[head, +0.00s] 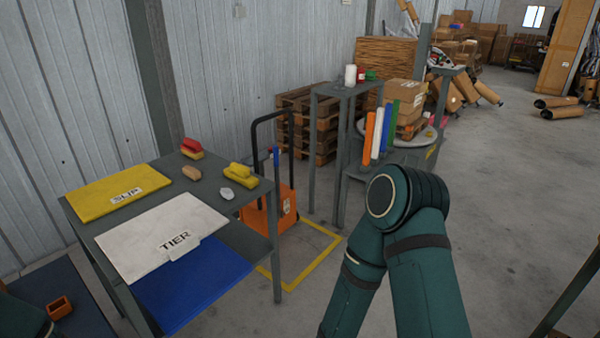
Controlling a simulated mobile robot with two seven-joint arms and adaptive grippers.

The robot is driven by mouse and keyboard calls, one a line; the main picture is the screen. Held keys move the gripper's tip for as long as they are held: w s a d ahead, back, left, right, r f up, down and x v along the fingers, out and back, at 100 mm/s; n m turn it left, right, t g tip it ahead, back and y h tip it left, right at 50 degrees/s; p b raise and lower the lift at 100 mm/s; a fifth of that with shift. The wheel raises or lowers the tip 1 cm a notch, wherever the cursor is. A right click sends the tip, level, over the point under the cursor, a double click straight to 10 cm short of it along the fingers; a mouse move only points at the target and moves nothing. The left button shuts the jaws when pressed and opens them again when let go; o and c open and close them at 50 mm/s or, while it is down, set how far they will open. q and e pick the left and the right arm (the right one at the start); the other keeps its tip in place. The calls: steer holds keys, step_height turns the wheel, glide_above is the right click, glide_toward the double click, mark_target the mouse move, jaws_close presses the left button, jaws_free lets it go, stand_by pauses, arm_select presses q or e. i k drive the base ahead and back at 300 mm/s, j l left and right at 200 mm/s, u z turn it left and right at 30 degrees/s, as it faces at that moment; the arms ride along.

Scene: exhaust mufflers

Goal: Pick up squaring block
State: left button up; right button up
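No piece is labelled as the squaring block, and I cannot tell which one it is. On the grey table (217,208) lie a yellow block with a raised grip (241,175), a red-and-yellow block (192,149), a tan rounded piece (191,172) and a small whitish piece (226,193). The yellow block is near the table's right end, and the red-and-yellow one is at the back. Neither of my grippers shows. My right arm rises at the lower centre, bent at a joint, and a bit of my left arm shows at the lower left corner.
A yellow SLIP sheet (105,195) and a white TIER sheet (140,245) lie on the table, with a blue sheet (190,285) below. An orange hand truck (270,208) stands behind the table's right end. A tall grey stand (346,91) is beyond. Open floor lies right.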

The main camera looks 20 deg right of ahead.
mark_target(240, 174)
steer(key=z, duration=0.25)
steer(key=i+l+u, duration=0.15)
steer(key=i+l, duration=1)
